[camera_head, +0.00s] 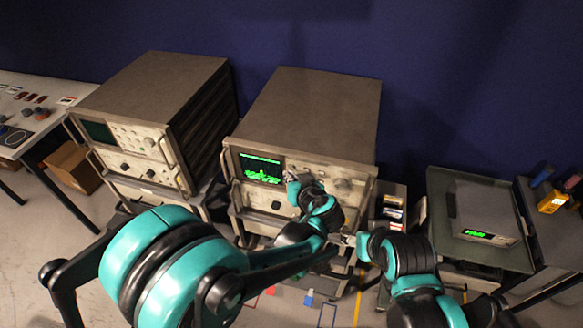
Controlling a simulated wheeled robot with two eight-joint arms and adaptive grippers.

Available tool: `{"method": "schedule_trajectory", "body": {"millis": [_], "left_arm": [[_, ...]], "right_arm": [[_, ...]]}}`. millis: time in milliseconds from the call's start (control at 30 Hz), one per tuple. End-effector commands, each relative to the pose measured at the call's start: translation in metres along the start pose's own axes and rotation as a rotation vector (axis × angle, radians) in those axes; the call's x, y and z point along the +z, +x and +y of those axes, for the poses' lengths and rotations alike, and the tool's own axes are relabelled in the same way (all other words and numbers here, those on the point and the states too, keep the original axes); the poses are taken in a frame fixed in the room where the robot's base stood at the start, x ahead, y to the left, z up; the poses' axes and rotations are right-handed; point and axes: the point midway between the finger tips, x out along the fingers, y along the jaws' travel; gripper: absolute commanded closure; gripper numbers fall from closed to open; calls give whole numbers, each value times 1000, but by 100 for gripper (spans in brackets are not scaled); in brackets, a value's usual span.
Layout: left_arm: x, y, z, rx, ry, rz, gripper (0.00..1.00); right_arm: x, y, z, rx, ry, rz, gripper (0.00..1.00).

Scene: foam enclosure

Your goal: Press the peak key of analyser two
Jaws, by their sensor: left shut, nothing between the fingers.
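Two grey analysers stand side by side; no label naming analyser two is readable. The right-hand analyser (318,105) has a lit screen (261,169) with a green trace. The left-hand analyser (150,90) has a dark screen (99,131). My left gripper (291,179) is shut and empty at the front panel of the right-hand analyser, just right of its screen. It hides part of the keys there, so the peak key cannot be made out, nor can contact. My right gripper (344,240) is low in front of that analyser; its fingers are too small to read.
A bench (60,87) with small parts stands at the far left, a cardboard box (74,166) under it. At right, a dark tray (440,205) holds a scale-like device (482,212) with a green display. A yellow meter (552,202) lies farther right.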

Motion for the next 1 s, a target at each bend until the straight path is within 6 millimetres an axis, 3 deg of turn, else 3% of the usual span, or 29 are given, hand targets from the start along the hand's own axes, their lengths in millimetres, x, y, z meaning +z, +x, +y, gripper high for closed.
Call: {"method": "schedule_trajectory", "body": {"millis": [533,1000], "left_arm": [[24,-32,-23,0,0,0,100],[25,-35,-25,0,0,0,100]], "right_arm": [[2,3,0,0,0,0,45],[2,3,0,0,0,0,45]]}}
